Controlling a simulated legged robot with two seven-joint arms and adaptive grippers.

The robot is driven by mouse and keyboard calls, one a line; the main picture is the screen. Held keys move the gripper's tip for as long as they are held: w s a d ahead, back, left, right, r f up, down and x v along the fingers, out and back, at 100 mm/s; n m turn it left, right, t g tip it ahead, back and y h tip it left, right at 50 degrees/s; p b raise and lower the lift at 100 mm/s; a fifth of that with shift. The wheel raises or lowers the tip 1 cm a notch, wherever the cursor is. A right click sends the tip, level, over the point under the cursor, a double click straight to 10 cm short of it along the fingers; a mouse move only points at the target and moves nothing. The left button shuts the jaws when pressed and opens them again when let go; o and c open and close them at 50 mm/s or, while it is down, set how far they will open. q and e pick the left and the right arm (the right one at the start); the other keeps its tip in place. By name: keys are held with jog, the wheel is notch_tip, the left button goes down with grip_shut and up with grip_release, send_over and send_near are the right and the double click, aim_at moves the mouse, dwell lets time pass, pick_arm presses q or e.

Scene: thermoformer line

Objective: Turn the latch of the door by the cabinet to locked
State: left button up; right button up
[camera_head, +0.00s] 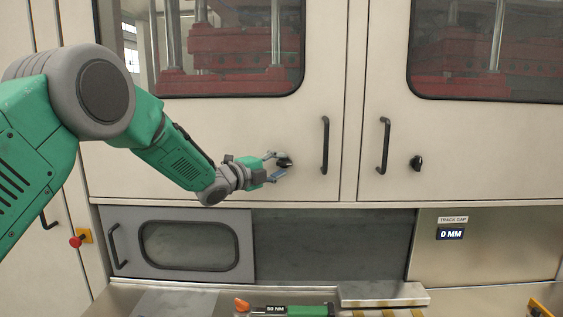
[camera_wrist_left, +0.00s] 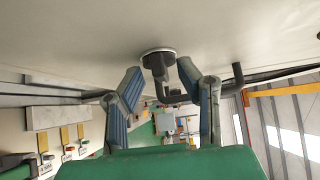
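The left door (camera_head: 220,130) is a pale panel with a window and carries a small black latch (camera_head: 285,162). The latch also shows in the left wrist view (camera_wrist_left: 158,63) as a dark knob on a round, light-rimmed base. My left gripper (camera_head: 277,166) is at this latch, its two fingers apart on either side of it. In the left wrist view my left gripper (camera_wrist_left: 160,70) shows a gap between the left fingertip and the knob; contact on the right is unclear. The right door (camera_head: 460,140) has a similar black latch (camera_head: 416,163). My right gripper is not in view.
Black vertical handles stand right of the left latch (camera_head: 325,145) and on the right door (camera_head: 384,146). Below are a grey windowed hatch (camera_head: 122,217), a red button (camera_head: 76,241) and a display reading 0 MM (camera_head: 450,234). Red machinery shows behind the door windows.

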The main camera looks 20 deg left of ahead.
pick_arm(q)
jog(key=shift+w+d, duration=0.2)
jog(key=shift+w, duration=0.15)
jog(key=shift+c, duration=0.4)
grip_shut()
jog(key=shift+f, duration=0.1)
